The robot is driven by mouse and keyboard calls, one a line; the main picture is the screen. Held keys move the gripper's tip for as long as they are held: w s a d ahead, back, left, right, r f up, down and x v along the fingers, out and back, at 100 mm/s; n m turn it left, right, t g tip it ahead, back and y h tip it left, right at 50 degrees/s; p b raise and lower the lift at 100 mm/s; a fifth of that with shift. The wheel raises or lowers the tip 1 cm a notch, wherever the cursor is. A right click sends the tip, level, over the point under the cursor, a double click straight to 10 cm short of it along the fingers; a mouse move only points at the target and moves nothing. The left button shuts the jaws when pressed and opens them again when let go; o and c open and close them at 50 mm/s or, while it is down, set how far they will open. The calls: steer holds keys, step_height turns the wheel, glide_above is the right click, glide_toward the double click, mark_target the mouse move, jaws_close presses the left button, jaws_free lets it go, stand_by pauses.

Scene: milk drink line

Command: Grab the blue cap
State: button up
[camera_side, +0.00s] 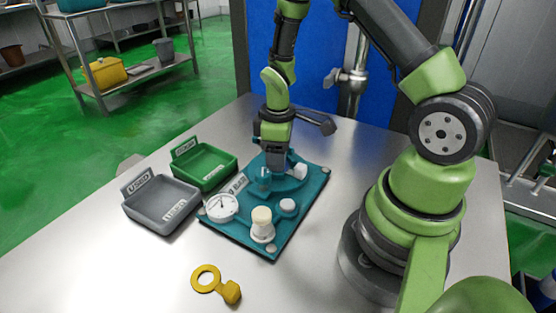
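My gripper (277,166) points down over the far half of the teal board (306,208). A small blue-teal piece (265,181), which looks like the blue cap, shows right at the fingertips' left side. It is partly hidden, and I cannot tell whether the fingers touch it or are closed around it. A white round part (300,171) sits just right of the fingers.
The board also carries a white dial gauge (222,207), a cream-topped white fitting (262,226) and a small white knob (288,205). A green tray (228,176) and a grey tray (190,196) stand left. A yellow ring-ended tool (230,291) lies in front.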

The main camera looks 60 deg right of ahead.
jaws_close()
